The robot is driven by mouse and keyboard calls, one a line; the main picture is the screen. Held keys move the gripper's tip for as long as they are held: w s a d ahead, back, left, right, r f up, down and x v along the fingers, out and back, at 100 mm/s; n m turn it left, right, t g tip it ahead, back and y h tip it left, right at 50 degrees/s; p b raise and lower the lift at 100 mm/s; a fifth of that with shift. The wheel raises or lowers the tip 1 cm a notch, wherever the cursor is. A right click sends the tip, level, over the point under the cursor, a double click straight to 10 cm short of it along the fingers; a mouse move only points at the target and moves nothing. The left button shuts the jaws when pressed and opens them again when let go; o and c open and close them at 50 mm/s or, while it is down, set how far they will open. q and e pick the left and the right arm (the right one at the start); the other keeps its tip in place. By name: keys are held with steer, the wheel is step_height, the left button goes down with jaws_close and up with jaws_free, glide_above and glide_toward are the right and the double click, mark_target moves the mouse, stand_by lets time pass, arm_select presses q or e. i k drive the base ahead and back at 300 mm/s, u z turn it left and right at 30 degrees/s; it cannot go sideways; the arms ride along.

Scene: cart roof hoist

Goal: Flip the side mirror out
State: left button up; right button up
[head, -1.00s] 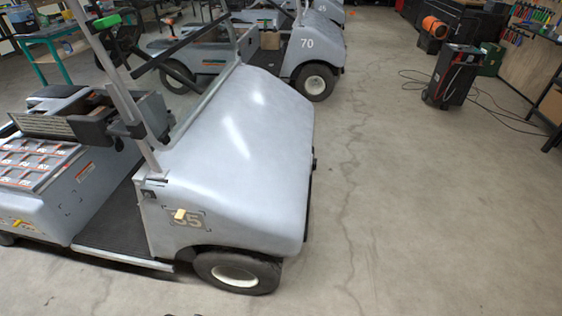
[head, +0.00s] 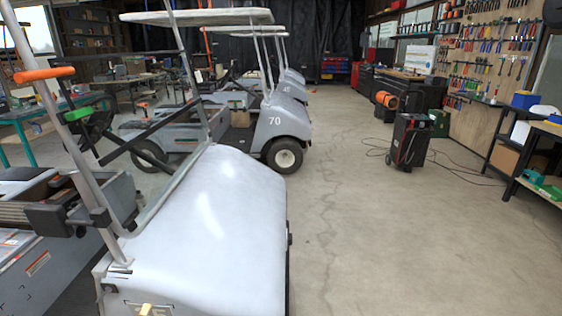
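The nearest grey cart (head: 205,225) fills the lower left of the head view. Its slanted windshield post (head: 75,150) rises to the upper left edge. A dark block that looks like the side mirror (head: 48,220) is attached near the lower part of this post by a dark bracket (head: 100,216). The block points left, toward the cart's seat side. I cannot tell from this angle whether its glass faces me or how far it is folded. Neither of my grippers shows in the view.
An orange grip (head: 45,74) sits high on the post, with a green piece (head: 77,114) below it. Roofed cart 70 (head: 275,122) stands behind. A black machine (head: 408,140) with cables stands at right, near benches. The concrete floor (head: 350,240) right of the cart is clear.

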mark_target(47, 220)
steer(key=u, duration=2.6)
steer(key=i, duration=2.85)
steer(key=z, duration=3.5)
